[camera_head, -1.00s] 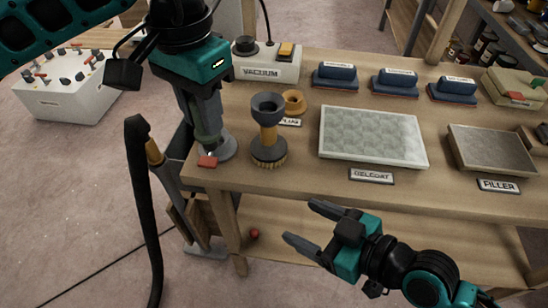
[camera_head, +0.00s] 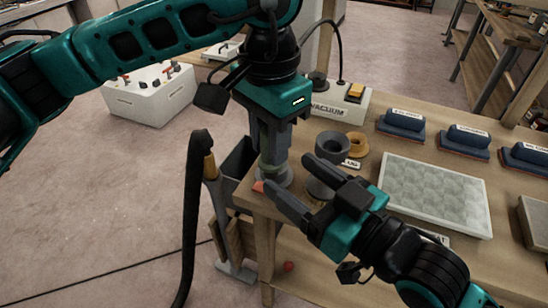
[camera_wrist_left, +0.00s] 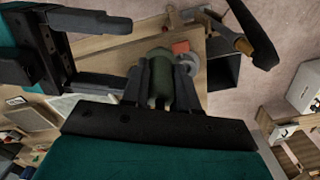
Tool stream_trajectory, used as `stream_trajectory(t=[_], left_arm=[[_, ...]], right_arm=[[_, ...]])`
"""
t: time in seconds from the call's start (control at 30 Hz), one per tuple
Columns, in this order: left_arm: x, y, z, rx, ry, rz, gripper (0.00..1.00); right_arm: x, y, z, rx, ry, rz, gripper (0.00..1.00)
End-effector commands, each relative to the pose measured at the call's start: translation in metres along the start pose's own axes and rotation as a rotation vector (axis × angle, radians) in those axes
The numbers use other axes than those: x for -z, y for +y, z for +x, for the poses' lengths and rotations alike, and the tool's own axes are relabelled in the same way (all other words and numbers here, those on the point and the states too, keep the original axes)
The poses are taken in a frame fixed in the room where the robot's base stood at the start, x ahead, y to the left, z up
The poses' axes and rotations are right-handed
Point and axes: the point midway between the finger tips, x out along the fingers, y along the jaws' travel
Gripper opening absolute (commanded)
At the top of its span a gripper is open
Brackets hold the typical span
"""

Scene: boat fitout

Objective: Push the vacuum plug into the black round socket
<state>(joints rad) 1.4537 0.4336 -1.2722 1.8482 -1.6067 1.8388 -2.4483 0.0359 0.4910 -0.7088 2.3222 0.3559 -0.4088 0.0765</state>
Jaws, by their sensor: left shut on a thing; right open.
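The vacuum unit (camera_head: 327,112), a pale box labelled VACUUM, stands at the table's back left. A black round part (camera_head: 318,82), seemingly the socket, and an orange switch are on its top. A black cable (camera_head: 338,48) arches up from the box and passes behind my left arm. My left gripper (camera_head: 268,152) is shut on a grey-green cylinder (camera_wrist_left: 160,80) above a grey round disc (camera_wrist_left: 190,63) at the table's left corner. I cannot tell whether this cylinder is the plug. My right gripper (camera_head: 288,173) is open and empty close by; it shows in the wrist view (camera_wrist_left: 128,53).
A red block (camera_head: 258,186) lies at the table corner. A dark cup-shaped piece (camera_head: 331,147) and a yellow ring (camera_head: 357,144) stand close to the grippers. A pale panel (camera_head: 435,195) and blue blocks (camera_head: 401,124) lie to the right. A black hose (camera_head: 195,220) rises left of the table.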

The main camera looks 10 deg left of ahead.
Motion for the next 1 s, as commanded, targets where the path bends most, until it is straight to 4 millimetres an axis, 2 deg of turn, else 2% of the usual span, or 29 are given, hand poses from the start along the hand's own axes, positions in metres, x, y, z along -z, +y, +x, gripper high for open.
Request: stream_trajectory(t=[0.03, 0.2, 0.4, 0.77, 1.0], left_arm=[[0.000, 0.000, 0.000, 0.000, 0.000, 0.000, 0.00], [0.000, 0.000, 0.000, 0.000, 0.000, 0.000, 0.00], [0.000, 0.000, 0.000, 0.000, 0.000, 0.000, 0.00], [0.000, 0.000, 0.000, 0.000, 0.000, 0.000, 0.00], [0.000, 0.000, 0.000, 0.000, 0.001, 0.000, 0.00]], right_arm=[[0.002, -0.001, 0.011, 0.002, 0.004, 0.001, 0.69], [0.001, -0.001, 0.041, 0.002, 0.002, -0.001, 0.69], [0.001, 0.000, 0.061, 0.000, 0.001, -0.001, 0.69], [0.000, -0.001, 0.066, 0.001, -0.001, -0.001, 0.69], [0.000, 0.000, 0.066, 0.001, -0.001, 0.000, 0.48]])
